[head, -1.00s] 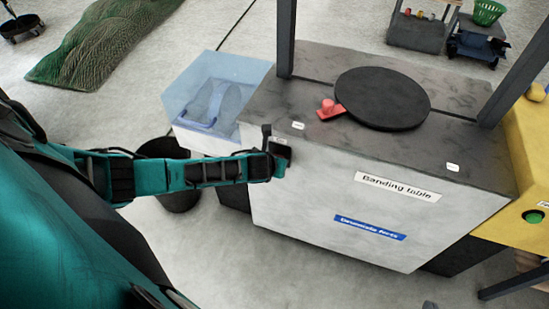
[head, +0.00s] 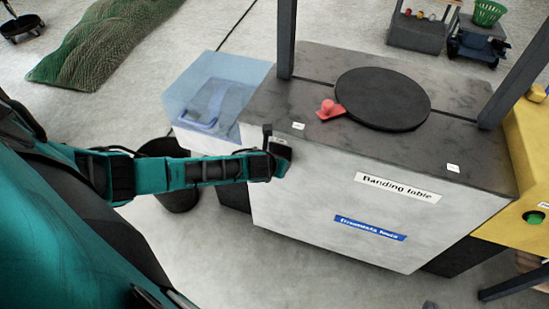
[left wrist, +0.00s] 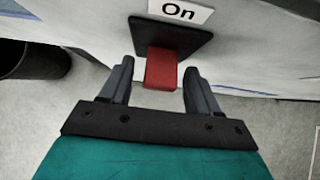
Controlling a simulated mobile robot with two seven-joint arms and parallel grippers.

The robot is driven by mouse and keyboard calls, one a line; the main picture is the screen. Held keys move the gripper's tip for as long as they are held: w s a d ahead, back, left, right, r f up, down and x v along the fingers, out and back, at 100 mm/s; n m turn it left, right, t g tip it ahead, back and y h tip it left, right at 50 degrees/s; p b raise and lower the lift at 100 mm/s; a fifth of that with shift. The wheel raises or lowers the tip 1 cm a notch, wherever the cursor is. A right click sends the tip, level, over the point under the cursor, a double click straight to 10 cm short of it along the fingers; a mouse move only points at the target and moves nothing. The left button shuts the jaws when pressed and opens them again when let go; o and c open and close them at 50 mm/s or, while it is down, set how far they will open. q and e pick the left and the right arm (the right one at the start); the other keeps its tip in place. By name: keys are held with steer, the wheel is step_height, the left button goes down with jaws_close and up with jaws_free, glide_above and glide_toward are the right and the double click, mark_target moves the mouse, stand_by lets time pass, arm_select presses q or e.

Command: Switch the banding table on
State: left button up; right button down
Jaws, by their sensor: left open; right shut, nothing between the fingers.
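The banding table (head: 310,200) is a pale grey cabinet with a dark top, a black round turntable (head: 383,98) and a name label on its front. In the left wrist view, a red switch lever (left wrist: 162,70) sticks out from a black plate (left wrist: 172,36) under a label reading "On". My left gripper (left wrist: 159,70) is open, its fingers on either side of the lever with gaps showing. In the head view my left arm reaches the cabinet's left front corner, and its fingers are mostly hidden. Only a small dark tip of my right gripper (head: 429,304) shows at the bottom edge.
A red knobbed piece (head: 329,110) sits beside the turntable. A clear blue bin (head: 212,90) and a black bucket (head: 172,185) stand left of the cabinet. A yellow machine with a green button (head: 535,217) stands right. Dark posts rise from the table.

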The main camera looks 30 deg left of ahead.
arm_select(q)
steer(key=v, duration=1.3)
steer(key=shift+d+f, duration=0.1)
steer(key=shift+d, duration=0.05)
steer(key=s+d+f+n+h, duration=0.1)
steer(key=s+d+n+h, duration=0.15)
steer(key=d+n, duration=0.45)
steer(key=s+d+f+n+h, duration=0.1)
steer(key=s+d+n+h, duration=0.15)
steer(key=d+n, duration=0.45)
steer(key=s+a+f+n+t+y, duration=0.1)
steer(key=s+a+n+t, duration=0.1)
steer(key=n, duration=1.4)
steer(key=s+a, duration=0.1)
steer(key=s, duration=0.1)
steer(key=shift+s+a+n+t, duration=0.35)
steer(key=shift+a+n+t, duration=0.05)
